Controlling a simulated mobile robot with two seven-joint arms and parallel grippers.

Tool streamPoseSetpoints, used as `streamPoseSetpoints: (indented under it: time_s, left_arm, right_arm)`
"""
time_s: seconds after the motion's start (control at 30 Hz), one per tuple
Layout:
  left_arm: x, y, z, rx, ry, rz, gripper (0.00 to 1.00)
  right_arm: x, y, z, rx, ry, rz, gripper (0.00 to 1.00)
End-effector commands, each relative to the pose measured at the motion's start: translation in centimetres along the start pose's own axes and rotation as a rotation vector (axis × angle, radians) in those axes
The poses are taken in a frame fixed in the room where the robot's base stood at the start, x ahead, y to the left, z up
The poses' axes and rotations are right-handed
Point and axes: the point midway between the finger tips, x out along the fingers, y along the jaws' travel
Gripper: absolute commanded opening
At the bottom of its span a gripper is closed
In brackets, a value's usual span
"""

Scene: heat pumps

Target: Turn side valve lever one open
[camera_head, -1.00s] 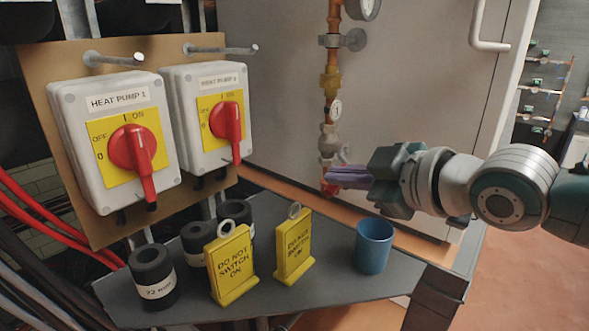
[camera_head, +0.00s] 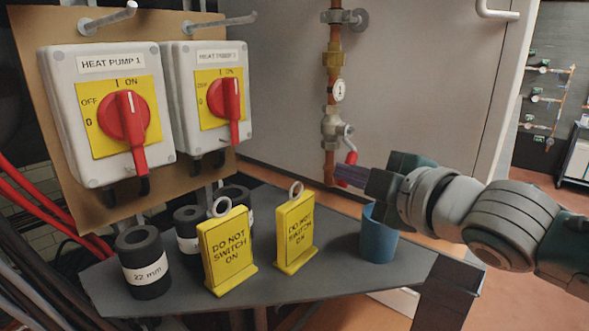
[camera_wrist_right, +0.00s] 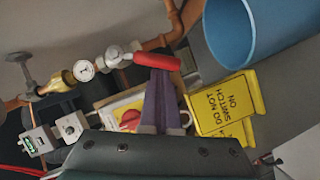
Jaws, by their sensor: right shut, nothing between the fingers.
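The side valve (camera_head: 337,127) sits on the copper pipe under a round tag marked 1. Its red lever (camera_head: 349,158) hangs below the valve body, slanting out from the pipe, partly hidden by my fingers. My right gripper (camera_head: 342,172) is shut and empty, its purple fingertips at the lever. In the right wrist view the red lever (camera_wrist_right: 150,61) lies across the tips of the shut fingers (camera_wrist_right: 158,75); they look touching or very close. My left gripper is not in view.
A blue cup (camera_head: 379,240) stands on the grey shelf (camera_head: 330,285) just below my right gripper. Two yellow signs (camera_head: 228,252) and several black pipe pieces (camera_head: 145,265) stand further left. Two switch boxes (camera_head: 110,120) with red handles are at left.

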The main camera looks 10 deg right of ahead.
Motion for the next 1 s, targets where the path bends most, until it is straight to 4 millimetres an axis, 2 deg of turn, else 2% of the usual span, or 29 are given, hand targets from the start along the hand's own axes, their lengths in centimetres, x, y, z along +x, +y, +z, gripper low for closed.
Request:
streamPoseSetpoints:
  time_s: [0.03, 0.4, 0.7, 1.0]
  left_arm:
    - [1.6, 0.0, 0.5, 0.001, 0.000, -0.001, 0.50]
    - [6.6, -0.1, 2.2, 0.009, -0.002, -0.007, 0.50]
    - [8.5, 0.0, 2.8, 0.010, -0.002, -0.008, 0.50]
    - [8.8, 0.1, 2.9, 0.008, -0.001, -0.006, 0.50]
  right_arm:
    - [0.3, -1.2, 1.0, -0.039, -0.009, 0.014, 0.00]
    - [1.1, -1.4, 2.7, -0.302, -0.010, 0.139, 0.00]
    - [1.4, -1.1, 3.4, -0.413, -0.010, 0.192, 0.00]
    - [1.4, -0.8, 3.5, -0.443, -0.010, 0.206, 0.00]
